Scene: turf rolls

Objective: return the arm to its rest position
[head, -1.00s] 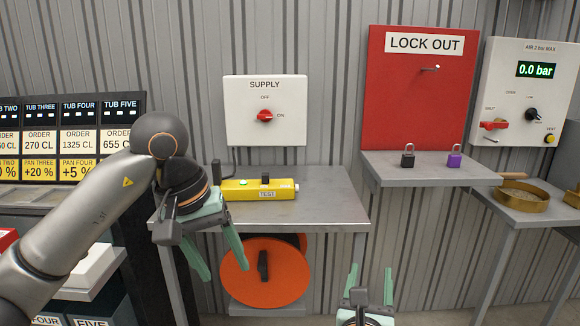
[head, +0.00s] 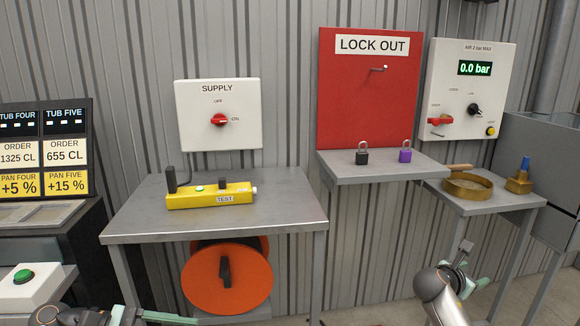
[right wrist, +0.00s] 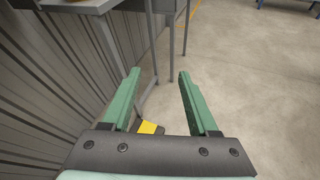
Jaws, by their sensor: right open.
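My right gripper (head: 474,280) is low at the right in the head view, in front of the right-hand shelf's legs. In the right wrist view (right wrist: 158,75) its two green fingers are spread with nothing between them, over concrete floor and table legs. My left gripper (head: 155,316) is at the bottom left edge of the head view, mostly cut off. Part of a green finger shows there, below the front of the grey table (head: 260,220). Neither gripper touches anything that I can see.
A yellow tester (head: 180,201) lies on the table, with an orange reel (head: 205,290) below. The supply box (head: 240,130) and red lock-out board (head: 345,100) are on the wall. Two padlocks, black (head: 362,157) and purple (head: 405,156), sit on the shelf (head: 345,171).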

